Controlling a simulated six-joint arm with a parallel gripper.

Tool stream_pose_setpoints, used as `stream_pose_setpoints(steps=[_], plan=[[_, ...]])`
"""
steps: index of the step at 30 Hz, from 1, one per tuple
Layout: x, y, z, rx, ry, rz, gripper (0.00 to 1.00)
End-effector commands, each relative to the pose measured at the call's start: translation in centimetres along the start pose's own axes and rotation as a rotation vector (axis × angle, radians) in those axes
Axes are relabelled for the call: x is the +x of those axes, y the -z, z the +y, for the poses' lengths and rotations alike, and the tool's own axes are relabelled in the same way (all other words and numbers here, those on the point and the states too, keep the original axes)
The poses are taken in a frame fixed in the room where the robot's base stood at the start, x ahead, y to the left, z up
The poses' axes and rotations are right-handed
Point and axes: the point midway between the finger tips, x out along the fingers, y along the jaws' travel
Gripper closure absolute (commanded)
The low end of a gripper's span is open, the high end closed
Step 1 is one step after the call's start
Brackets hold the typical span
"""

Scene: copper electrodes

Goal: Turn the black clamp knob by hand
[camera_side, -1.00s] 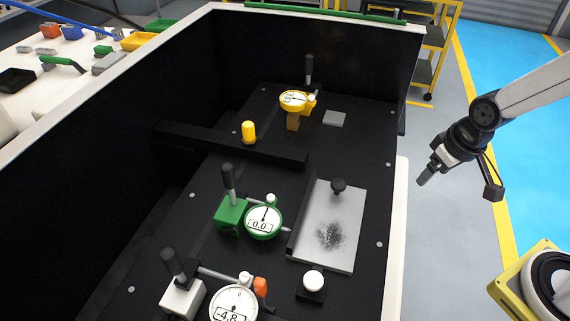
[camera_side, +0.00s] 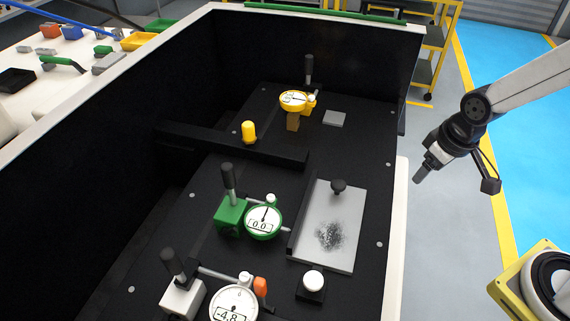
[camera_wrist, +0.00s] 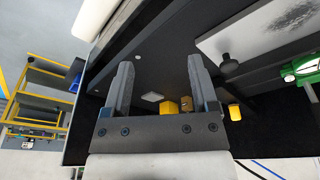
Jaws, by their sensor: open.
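The black clamp knob (camera_side: 338,186) stands on the far end of a grey plate (camera_side: 330,225) with a dark speckled patch. In the wrist view the black knob (camera_wrist: 226,60) shows at the upper right, beyond the right finger. My gripper (camera_side: 418,177) is outside the black box, to the right of the knob and apart from it. In the wrist view my gripper (camera_wrist: 157,75) is open, with nothing between its fingers.
A green dial gauge (camera_side: 263,222) and a white dial gauge (camera_side: 234,303) stand left of the plate. A yellow gauge (camera_side: 294,100) and small grey block (camera_side: 334,118) are farther back. A white button (camera_side: 313,281) is in front. The box's white rim (camera_side: 398,240) lies between gripper and plate.

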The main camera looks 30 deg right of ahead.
Motion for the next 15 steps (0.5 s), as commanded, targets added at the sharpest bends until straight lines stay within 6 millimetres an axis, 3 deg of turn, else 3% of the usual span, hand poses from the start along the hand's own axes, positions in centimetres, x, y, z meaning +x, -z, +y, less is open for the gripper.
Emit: stream_pose_setpoints(steps=[15], plan=[[0.8, 7.4, -5.3, -0.804, 0.071, -0.095, 0.25]])
